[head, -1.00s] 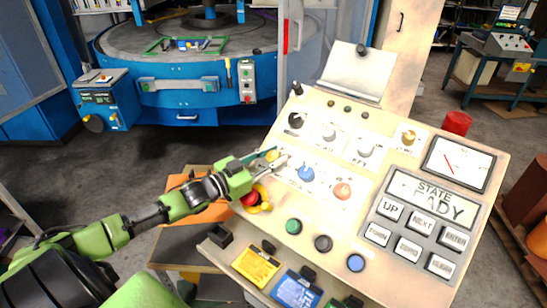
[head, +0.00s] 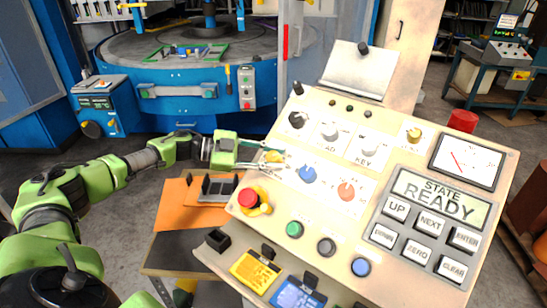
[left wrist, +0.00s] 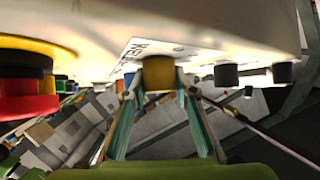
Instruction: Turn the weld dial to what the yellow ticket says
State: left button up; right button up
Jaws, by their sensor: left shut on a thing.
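My left gripper (head: 273,161) comes in from the left at the panel's left edge, shut on a yellow knob (head: 273,156). In the left wrist view the yellow knob (left wrist: 158,74) sits between the two fingertips (left wrist: 155,90), under a white label whose lettering is only partly readable. I take this knob for the weld dial; its pointer and scale are not readable. A yellow ticket-like card (head: 256,269) stands in a dark holder at the panel's front edge; its writing is too small to read. My right gripper is not in view.
A red mushroom button (head: 248,198) with a yellow collar is just below my left gripper. A blue knob (head: 307,174) and an orange knob (head: 346,190) lie to its right. The display (head: 437,200) reads STATE READY. An orange sheet (head: 180,205) lies left of the panel.

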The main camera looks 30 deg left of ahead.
pick_arm(q)
jog(key=shift+w+r+m+g, duration=0.1)
jog(key=shift+m+g, duration=0.8)
jog(key=shift+m, duration=0.2)
jog(key=shift+m+g+b, duration=0.6)
jog(key=shift+m+g, duration=0.3)
jog(key=shift+m, duration=0.1)
jog(key=m+g+b, duration=0.2)
jog(key=m+g, duration=0.1)
jog(key=shift+m+g+y+b, duration=0.6)
jog(key=shift+m+g, duration=0.1)
jog(key=shift+m, duration=0.1)
jog(key=shift+s, duration=0.2)
jog(key=o, duration=1.1)
